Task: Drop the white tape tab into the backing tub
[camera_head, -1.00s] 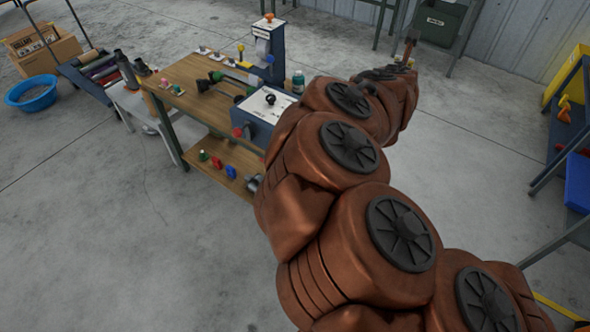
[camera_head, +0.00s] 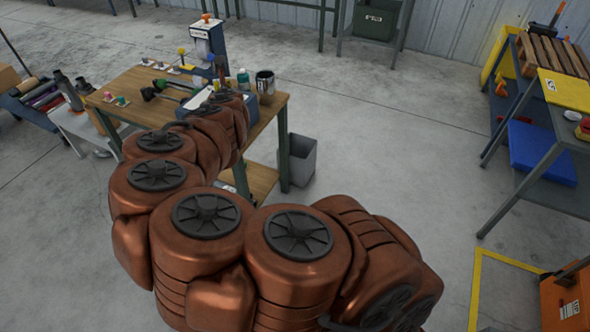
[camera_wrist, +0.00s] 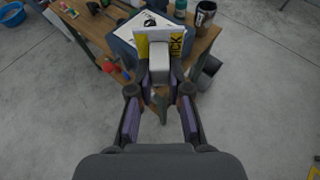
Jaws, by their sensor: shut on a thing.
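My gripper (camera_wrist: 160,88) shows in the wrist view with its fingers closed on a small white piece, which looks like the white tape tab (camera_wrist: 160,64). The piece is seen against a yellow panel with black letters (camera_wrist: 176,42), partly hidden by it. The gripper is above the near edge of the wooden workbench. No tub label is readable. A blue round tub (camera_wrist: 13,14) stands on the floor at the upper left of the wrist view. An open grey bin (camera_head: 300,160) stands on the floor at the bench's right end; it also shows in the wrist view (camera_wrist: 207,72).
A dark green bin (camera_head: 376,20) is on a rack at the back. A shelf (camera_head: 560,125) stands at right. The floor between is clear.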

